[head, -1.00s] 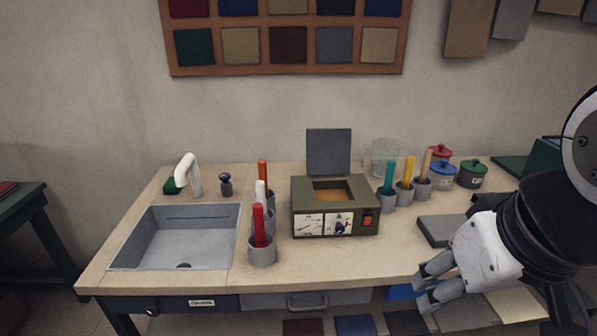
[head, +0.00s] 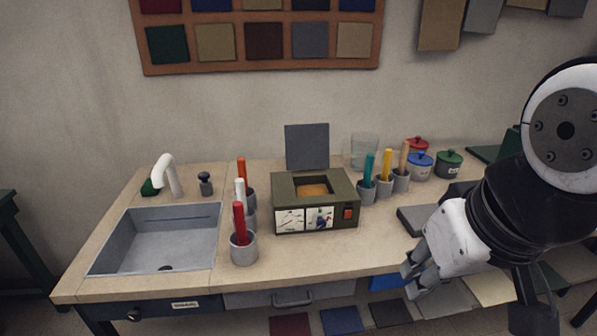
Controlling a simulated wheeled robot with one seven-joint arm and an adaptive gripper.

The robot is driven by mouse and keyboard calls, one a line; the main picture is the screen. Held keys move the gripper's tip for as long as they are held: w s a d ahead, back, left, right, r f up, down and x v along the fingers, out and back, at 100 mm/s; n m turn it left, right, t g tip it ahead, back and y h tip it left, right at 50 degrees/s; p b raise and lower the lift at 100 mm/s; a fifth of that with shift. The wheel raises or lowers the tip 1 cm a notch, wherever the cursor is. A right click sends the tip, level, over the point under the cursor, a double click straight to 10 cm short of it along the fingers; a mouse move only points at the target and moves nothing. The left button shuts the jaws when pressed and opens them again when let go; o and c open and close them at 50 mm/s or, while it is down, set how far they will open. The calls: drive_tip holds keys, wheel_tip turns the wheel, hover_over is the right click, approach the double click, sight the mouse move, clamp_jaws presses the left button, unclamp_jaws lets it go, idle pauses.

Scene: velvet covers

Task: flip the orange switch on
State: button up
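The orange switch (head: 348,212) is a small rectangle in a dark frame. It sits on the right of the front face of an olive box-shaped device (head: 338,221) on the workbench. Whether the switch is on or off is too small to tell. My gripper (head: 412,280) is at the bench's front edge, right of the device and nearer to me. Its two grey fingers point left and down, with a gap between them and nothing held. It is apart from the switch.
Cups with red, white and orange handles (head: 244,248) stand left of the device. Cups with teal, yellow and tan handles (head: 367,190) stand to its right. Lidded pots (head: 420,166) are behind, and a dark flat block (head: 413,217) lies near my gripper. Bench front is clear before the device.

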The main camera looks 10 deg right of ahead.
drive_tip(key=f+m+g, duration=0.1)
drive_tip(key=w+a+f+m+g+y+b, duration=0.1)
drive_tip(key=f+m, duration=0.1)
drive_tip(key=w+f+m+g+y+b, duration=0.1)
drive_tip(key=f+m, duration=0.1)
drive_tip(key=shift+a+f, duration=0.25)
drive_tip(key=shift+a, duration=0.05)
clamp_jaws()
drive_tip(key=w+a+f+m+g+y+b, duration=0.1)
drive_tip(key=w+f+m+y+b, duration=0.25)
drive_tip(key=w+m+y, duration=0.35)
drive_tip(key=w+a+f+m+g+y+b, duration=0.1)
drive_tip(key=w+f+m+y+b, duration=0.3)
drive_tip(key=m, duration=0.6)
drive_tip(key=w+d+f+m+t+b, duration=0.1)
drive_tip(key=w+d+f+m+t, duration=0.3)
drive_tip(key=m, duration=0.3)
drive_tip(key=w+d+f+m+t+b, duration=0.2)
drive_tip(key=w+d+f+m+t, duration=0.3)
drive_tip(key=w+d+m, duration=0.1)
drive_tip(key=w+d+f+m+t+b, duration=0.2)
drive_tip(key=w+d+f+m+t, duration=0.3)
drive_tip(key=d+m, duration=0.2)
drive_tip(key=shift+d+f+m+y, duration=0.15)
drive_tip(key=shift+m+y, duration=0.25)
drive_tip(key=shift+m, duration=0.3)
drive_tip(key=shift+w, duration=0.1)
